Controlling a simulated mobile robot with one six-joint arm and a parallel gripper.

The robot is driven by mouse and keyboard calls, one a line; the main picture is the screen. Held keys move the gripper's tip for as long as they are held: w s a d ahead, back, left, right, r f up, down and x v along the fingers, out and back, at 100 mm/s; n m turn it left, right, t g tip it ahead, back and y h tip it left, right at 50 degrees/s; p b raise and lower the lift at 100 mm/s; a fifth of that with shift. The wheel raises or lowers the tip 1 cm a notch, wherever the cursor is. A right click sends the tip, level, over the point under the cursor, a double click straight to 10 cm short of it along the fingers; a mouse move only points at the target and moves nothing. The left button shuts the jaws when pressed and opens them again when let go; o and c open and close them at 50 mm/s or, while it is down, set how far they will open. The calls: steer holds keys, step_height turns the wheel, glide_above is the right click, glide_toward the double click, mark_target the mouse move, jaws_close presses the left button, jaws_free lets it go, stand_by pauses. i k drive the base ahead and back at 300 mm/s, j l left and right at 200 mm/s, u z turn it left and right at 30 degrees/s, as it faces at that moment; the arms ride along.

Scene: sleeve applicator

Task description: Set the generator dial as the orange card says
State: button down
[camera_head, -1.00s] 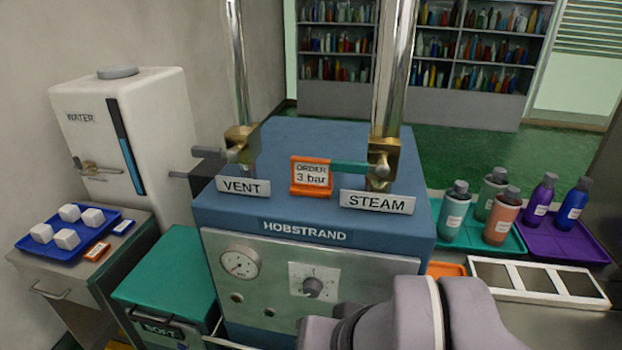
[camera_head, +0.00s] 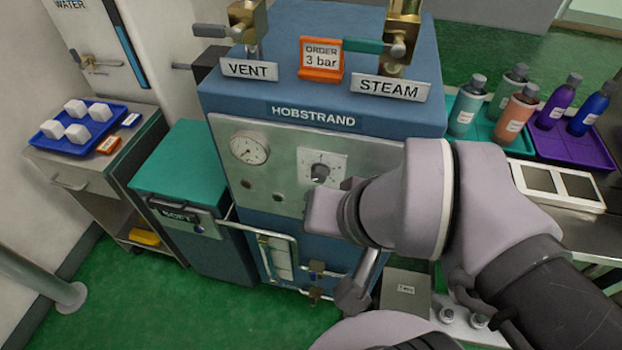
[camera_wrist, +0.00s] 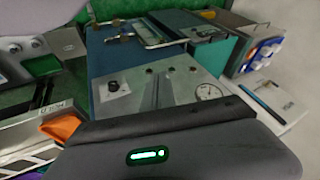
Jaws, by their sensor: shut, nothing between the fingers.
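The orange card (camera_head: 320,60) stands on top of the blue HOBSTRAND generator (camera_head: 415,104) and reads "ORDER 3 bar". The dial (camera_head: 320,171) is a dark knob on a pale marked plate on the generator's front panel; its setting is too small to read. The dial (camera_wrist: 113,87) also shows in the wrist view, left of centre. A round pressure gauge (camera_head: 249,147) sits to its left. My gripper (camera_wrist: 160,88) looks shut and empty in the wrist view, pointing toward the panel, apart from the dial. In the head view my arm's end is just below the dial, its fingers hidden.
VENT (camera_head: 248,70) and STEAM (camera_head: 389,88) signs stand before brass valves with levers. A teal-lidded bin (camera_head: 180,165) is left of the generator. Bottles stand on a teal tray (camera_head: 485,133) and a purple tray (camera_head: 575,143) at right. Green floor lies open at front left.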

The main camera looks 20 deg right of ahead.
mark_target(320, 172)
steer(key=j+z, duration=0.2)
steer(key=j, duration=0.25)
steer(key=k+j+z, duration=0.1)
steer(key=j+z, duration=0.15)
steer(key=j, duration=0.2)
steer(key=k+j+z, duration=0.2)
steer(key=j, duration=0.25)
steer(key=j+z, duration=0.2)
steer(key=j, duration=0.2)
steer(key=k+j+z, duration=0.2)
steer(key=j, duration=0.2)
